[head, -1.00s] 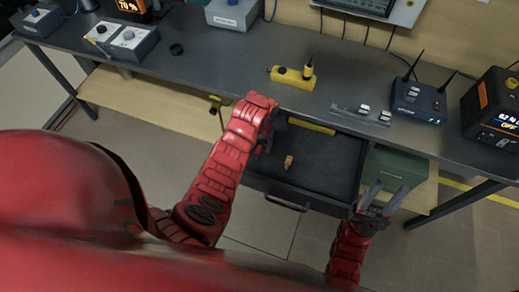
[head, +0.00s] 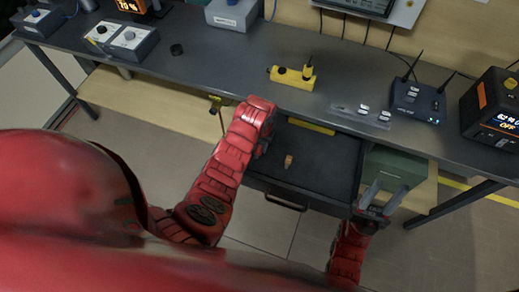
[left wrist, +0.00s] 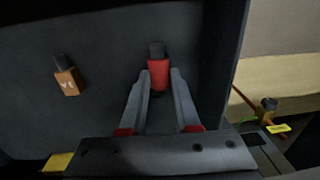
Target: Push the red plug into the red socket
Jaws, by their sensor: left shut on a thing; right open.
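The red plug (left wrist: 159,75), with a black end, is between the fingers of my left gripper (left wrist: 159,80) in the left wrist view. The gripper is shut on it, inside or just over the open drawer (head: 315,180). In the head view my left gripper (head: 264,142) is at the drawer's left side, and its own arm hides the plug. My right gripper (head: 381,197) is open and empty at the drawer's front right corner. I cannot make out a red socket in either view.
An orange-brown plug (head: 289,161) lies in the drawer; it also shows in the left wrist view (left wrist: 66,80). On the bench (head: 220,75) stand a yellow power strip (head: 293,76), a router (head: 418,101) and a power station (head: 492,108). A green box (head: 393,170) is right of the drawer.

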